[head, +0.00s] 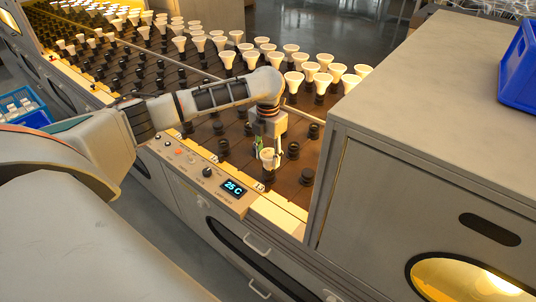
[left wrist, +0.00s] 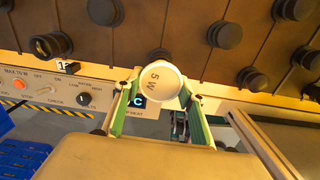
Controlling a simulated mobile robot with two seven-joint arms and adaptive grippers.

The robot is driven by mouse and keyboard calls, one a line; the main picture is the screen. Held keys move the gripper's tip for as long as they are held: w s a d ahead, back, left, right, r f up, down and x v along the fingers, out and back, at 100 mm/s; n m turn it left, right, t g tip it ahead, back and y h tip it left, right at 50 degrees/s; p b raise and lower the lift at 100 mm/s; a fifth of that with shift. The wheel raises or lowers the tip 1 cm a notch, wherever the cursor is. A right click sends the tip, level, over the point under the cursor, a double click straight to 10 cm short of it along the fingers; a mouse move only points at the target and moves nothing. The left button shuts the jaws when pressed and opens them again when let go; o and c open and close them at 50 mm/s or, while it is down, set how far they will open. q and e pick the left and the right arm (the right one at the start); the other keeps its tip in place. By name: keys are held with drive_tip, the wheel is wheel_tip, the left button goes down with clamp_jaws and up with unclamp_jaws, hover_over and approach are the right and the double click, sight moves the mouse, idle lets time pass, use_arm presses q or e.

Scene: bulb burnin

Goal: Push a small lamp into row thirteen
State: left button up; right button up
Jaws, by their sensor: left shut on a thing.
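My left gripper (head: 268,152) reaches down over the front edge of the dark socket board (head: 235,150). It is shut on a small white lamp (head: 267,163), with one finger on each side. In the left wrist view the lamp's round face (left wrist: 158,83) reads "5 W" and sits between the green-lined fingers of the gripper (left wrist: 160,108). A dark socket (head: 267,179) shows just below the lamp; I cannot tell whether the lamp touches it. A row label (head: 260,187) lies on the pale front strip, too small to read surely. My right gripper is out of view.
Several white lamps (head: 310,70) stand in sockets farther back. Several empty dark sockets (head: 292,150) surround the held lamp. A control panel (head: 205,175) showing "25 C" is at the front. A grey cabinet (head: 420,120) closes off the right, with a blue bin (head: 520,70) on top.

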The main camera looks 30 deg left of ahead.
use_arm(q)
drive_tip(key=shift+f, duration=0.15)
drive_tip(key=o, duration=1.2)
wheel_tip(320, 180, up, 12)
drive_tip(key=shift+s+f, duration=0.1)
